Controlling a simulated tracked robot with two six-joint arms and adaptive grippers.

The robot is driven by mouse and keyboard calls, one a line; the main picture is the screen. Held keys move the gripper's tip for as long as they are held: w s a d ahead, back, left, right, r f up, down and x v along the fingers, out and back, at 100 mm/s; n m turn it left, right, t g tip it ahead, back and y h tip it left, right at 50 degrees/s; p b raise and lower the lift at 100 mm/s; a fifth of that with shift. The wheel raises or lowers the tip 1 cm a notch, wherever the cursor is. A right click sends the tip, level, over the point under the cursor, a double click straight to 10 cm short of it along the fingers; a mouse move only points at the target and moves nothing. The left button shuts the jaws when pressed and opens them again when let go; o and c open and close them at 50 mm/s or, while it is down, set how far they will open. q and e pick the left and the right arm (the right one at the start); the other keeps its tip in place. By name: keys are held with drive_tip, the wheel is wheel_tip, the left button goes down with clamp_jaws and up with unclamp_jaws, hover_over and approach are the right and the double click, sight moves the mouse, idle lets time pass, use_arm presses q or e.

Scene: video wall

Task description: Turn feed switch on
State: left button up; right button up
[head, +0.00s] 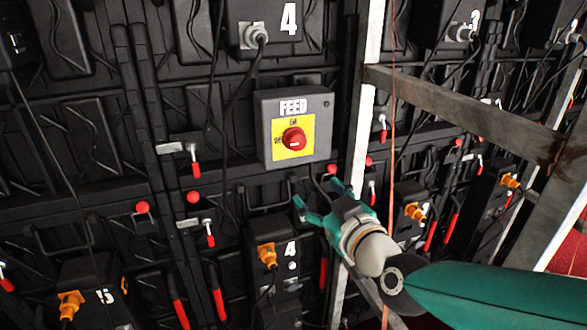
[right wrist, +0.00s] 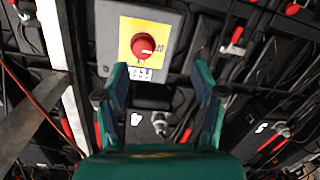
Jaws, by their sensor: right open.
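The feed switch is a round red knob (head: 293,140) on a yellow plate (head: 306,150), on the front of a grey box (head: 325,125) marked FEED. In the right wrist view the red knob (right wrist: 142,45) shows ahead, above and left of the middle between my fingers. A pale mark crosses the knob's face; its exact setting is too small to read. My right gripper (head: 317,193) is open and empty, just below and slightly right of the box, apart from the knob. Its two teal fingers (right wrist: 161,80) are spread in the wrist view. My left gripper is not in view.
Black panels (head: 95,140) with hanging cables, red-handled latches (head: 195,160) and orange plugs (head: 268,256) surround the box. A metal upright (head: 367,60) and a crossbar (head: 460,100) stand to its right. The space in front of the knob looks clear.

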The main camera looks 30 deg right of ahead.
wheel_tip(320, 180, up, 2)
drive_tip(key=s+d+t, duration=0.1)
drive_tip(key=s, duration=0.1)
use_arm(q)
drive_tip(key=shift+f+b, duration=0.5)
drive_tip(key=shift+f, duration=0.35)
use_arm(e)
drive_tip(key=h, duration=0.1)
approach(299, 146)
drive_tip(key=x, duration=1)
